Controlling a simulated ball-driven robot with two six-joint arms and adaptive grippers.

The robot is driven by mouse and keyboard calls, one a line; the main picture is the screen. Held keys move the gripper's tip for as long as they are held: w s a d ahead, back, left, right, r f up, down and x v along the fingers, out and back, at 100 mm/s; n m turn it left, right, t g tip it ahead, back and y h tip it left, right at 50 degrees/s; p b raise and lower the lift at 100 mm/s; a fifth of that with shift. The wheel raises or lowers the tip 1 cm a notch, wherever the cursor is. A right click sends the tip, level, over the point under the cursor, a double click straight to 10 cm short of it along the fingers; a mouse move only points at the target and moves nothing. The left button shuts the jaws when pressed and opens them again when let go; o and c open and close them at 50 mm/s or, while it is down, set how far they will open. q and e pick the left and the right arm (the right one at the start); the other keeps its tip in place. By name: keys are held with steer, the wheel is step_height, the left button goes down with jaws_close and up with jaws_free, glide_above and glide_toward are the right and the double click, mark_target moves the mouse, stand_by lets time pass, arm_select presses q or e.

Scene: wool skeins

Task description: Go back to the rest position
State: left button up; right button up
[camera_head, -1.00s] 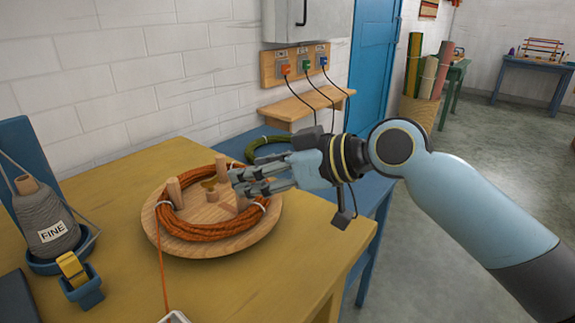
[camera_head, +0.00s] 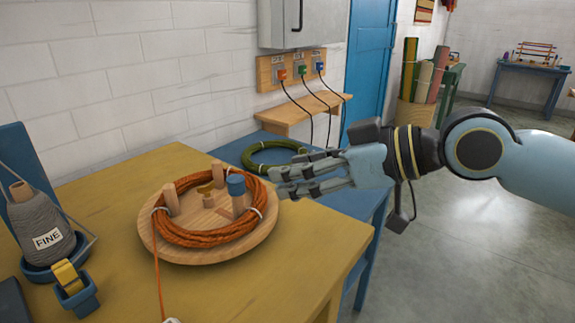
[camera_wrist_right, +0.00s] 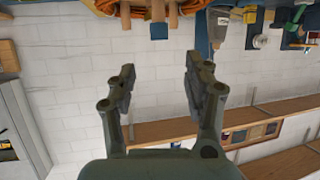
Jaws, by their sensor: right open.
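My right gripper (camera_head: 290,180) is open and empty, just right of the round wooden skein holder (camera_head: 200,250) on the yellow table. It also shows in the right wrist view (camera_wrist_right: 158,80), with its two fingers apart and nothing between them. An orange wool skein (camera_head: 190,238) lies around the holder's wooden pegs, with white ties on it. One peg carries a blue cap (camera_head: 236,184). In the right wrist view the orange skein (camera_wrist_right: 125,8) shows at the top edge. My left gripper is in neither view.
The yellow table (camera_head: 290,262) bears a grey FINE yarn cone (camera_head: 42,232) and a yellow-and-blue tool (camera_head: 70,282) at left. A green skein (camera_head: 268,150) lies on the blue table behind. A wall shelf (camera_head: 296,112) with corded plugs is above. Open floor (camera_head: 450,250) lies to the right.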

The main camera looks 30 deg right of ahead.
steer(key=s+d+f+m+g+h, duration=0.3)
steer(key=s+f+m+g+h, duration=0.4)
steer(key=s+f, duration=1)
steer(key=s+d+f+n+g+h, duration=0.1)
steer(key=s+f, duration=0.2)
steer(key=f, duration=1)
steer(key=s+d+f+g, duration=0.2)
steer(key=s+f, duration=0.1)
steer(key=f, duration=1)
steer(key=s+f, duration=1.3)
steer(key=s, duration=0.5)
steer(key=shift+d+f+g, duration=0.35)
steer(key=shift+g, duration=0.05)
